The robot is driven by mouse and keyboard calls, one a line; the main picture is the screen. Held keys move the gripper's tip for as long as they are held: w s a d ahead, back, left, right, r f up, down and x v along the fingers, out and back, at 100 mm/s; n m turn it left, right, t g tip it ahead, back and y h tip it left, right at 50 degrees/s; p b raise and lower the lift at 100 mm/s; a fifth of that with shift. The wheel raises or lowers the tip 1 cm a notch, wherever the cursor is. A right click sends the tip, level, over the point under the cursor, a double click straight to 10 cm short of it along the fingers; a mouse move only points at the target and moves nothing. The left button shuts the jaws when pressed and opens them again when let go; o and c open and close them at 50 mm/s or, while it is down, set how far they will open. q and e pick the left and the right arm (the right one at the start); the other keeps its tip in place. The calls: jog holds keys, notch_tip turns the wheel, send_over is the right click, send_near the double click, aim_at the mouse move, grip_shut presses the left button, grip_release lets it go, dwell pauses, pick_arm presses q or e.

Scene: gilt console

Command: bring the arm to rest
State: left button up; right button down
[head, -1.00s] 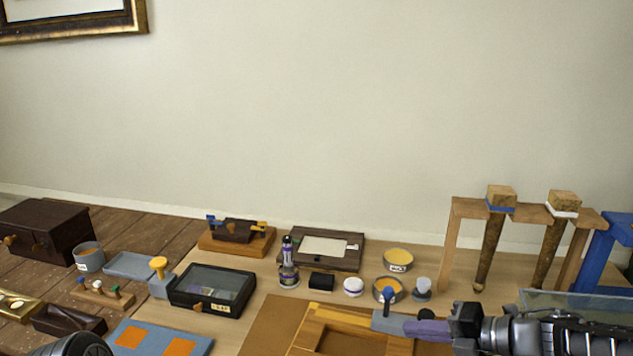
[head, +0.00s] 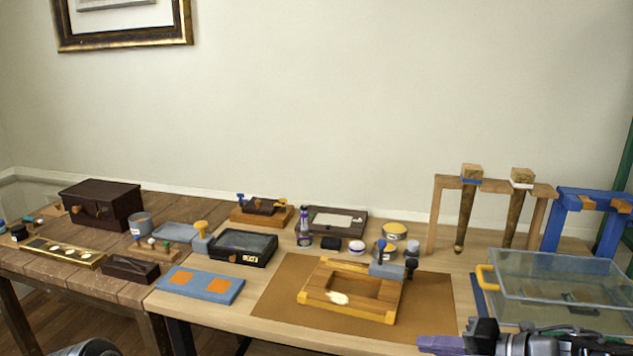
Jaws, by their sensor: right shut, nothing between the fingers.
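My right gripper (head: 440,343) is at the lower right edge of the head view, with purple-grey fingers pointing left. It is shut with nothing between the fingers. It is in front of the brown mat (head: 275,302) and the glass tank, apart from the wooden frame (head: 318,297) on the mat. A pale piece (head: 339,298) lies on the frame's front part. My left gripper is not in view; only a rounded part of mine shows at the bottom left.
A clear tank (head: 560,290) with a yellow handle stands at the right. Two gilt legs hang in a wooden rack (head: 437,215) behind it. A glass-lidded box (head: 243,248), small jars (head: 395,231) and a blue board (head: 201,285) crowd the middle. A dark chest (head: 102,205) stands left.

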jog(key=w+d+f+m+t+h, duration=0.25)
jog(key=w+m+t, duration=0.2)
jog(key=m, duration=0.65)
jog(key=s+a+f+m+g+h, duration=0.1)
jog(key=s+a+f+m+h, duration=0.1)
jog(key=f+m, duration=0.6)
jog(key=s+a+f+m+g+h, duration=0.1)
jog(key=a+f+m+g+h, duration=0.1)
jog(key=f+m, duration=0.6)
jog(key=s+a+f+m+g, duration=0.2)
jog(key=s+a+f+g, duration=0.2)
jog(key=s+f, duration=0.6)
jog(key=s+a+f+m+g, duration=0.2)
jog(key=s+a+f+g, duration=0.3)
jog(key=s, duration=1.1)
jog(key=a+f, duration=0.3)
jog(key=f, duration=0.3)
jog(key=shift+s+a+m, duration=0.3)
jog(key=shift+s+a, duration=0.05)
jog(key=shift+s, duration=0.05)
